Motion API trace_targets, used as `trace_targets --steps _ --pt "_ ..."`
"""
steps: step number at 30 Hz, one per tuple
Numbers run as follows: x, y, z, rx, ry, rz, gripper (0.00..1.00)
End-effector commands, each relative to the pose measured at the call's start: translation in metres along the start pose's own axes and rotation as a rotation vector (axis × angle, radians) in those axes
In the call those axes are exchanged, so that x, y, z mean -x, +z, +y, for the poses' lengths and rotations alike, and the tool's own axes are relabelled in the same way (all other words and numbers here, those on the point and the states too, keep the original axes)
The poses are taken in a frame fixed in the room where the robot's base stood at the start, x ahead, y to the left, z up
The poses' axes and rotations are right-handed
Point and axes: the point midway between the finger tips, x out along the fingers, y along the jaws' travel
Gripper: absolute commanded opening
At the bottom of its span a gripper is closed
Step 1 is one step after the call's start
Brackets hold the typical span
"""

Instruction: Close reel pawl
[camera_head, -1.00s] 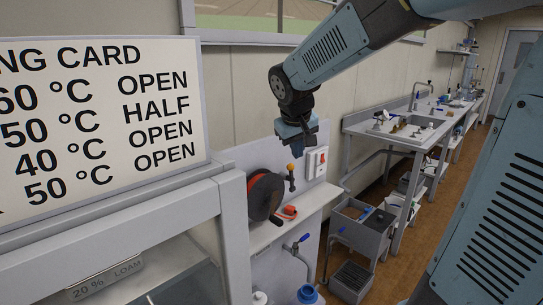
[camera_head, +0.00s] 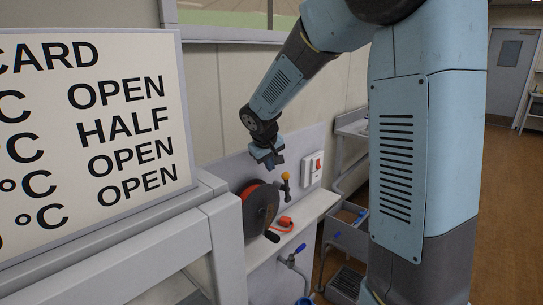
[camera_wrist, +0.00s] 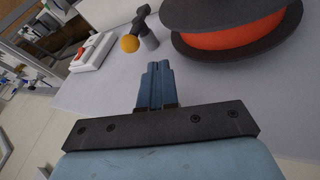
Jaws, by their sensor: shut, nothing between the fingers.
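The reel (camera_head: 262,208) has dark flanges and an orange-red core and stands on the shelf by the wall. It also shows at the top right of the wrist view (camera_wrist: 232,40). Beside it is the pawl, a dark lever with a yellow-orange ball knob (camera_head: 286,176), next to a grey post. In the wrist view the knob (camera_wrist: 129,43) lies beyond my fingertips, slightly left. My gripper (camera_head: 270,163) is shut and empty, above the reel and left of the knob. In the wrist view its blue fingers (camera_wrist: 157,72) are together, apart from knob and reel.
A white switch box with a red switch (camera_head: 313,170) is on the wall right of the pawl. An orange plug (camera_head: 285,222) lies on the shelf (camera_head: 315,209). A blue-handled tap (camera_head: 298,249) is below. A lettered card (camera_head: 90,135) and grey frame stand at left.

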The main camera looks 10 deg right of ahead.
Motion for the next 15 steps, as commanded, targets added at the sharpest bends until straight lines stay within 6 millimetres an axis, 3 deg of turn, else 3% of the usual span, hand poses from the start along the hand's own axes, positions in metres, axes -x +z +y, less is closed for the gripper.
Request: trace_targets --steps 5,15 --pt "-0.032 0.000 -0.001 0.003 -0.001 -0.002 0.00" --pt "-0.055 0.006 0.025 0.002 -0.001 0.000 0.00"
